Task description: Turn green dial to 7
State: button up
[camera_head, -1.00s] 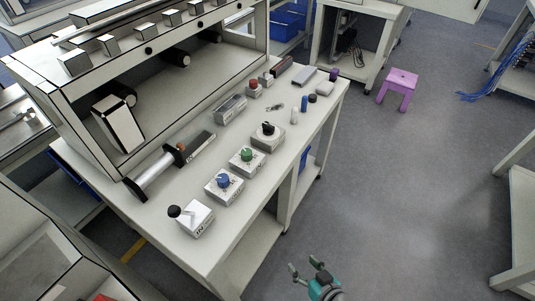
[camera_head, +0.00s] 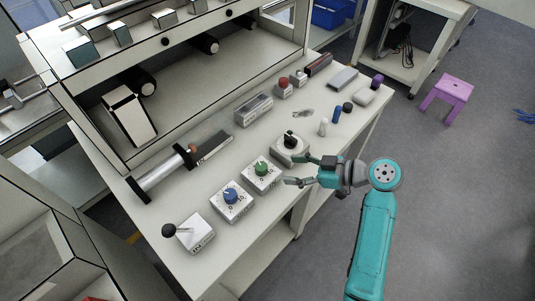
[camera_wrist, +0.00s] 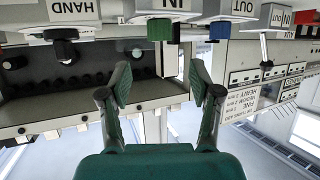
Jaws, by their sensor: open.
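The green dial (camera_head: 262,168) sits on a grey box (camera_head: 261,181) on the workbench, between the blue dial (camera_head: 230,194) and a box with a black knob. My gripper (camera_head: 296,171) is open and empty, reaching in from the right just beside the green dial's box, apart from the dial. The wrist view appears upside down; there the green dial (camera_wrist: 160,30) hangs at the top, beyond and between the open fingers (camera_wrist: 160,85). The dial's numbers are too small to read.
A box with a black knob (camera_head: 290,150) stands close behind my gripper. A box with a black-ended lever (camera_head: 195,232) stands at the near left. Small cylinders (camera_head: 336,114) stand farther back. A purple stool (camera_head: 447,95) is on the open floor at right.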

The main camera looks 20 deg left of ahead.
aim_at(264, 167)
jog(key=x, duration=1)
jog(key=shift+a+f, duration=0.1)
jog(key=shift+a, duration=0.2)
jog(key=c, duration=1.2)
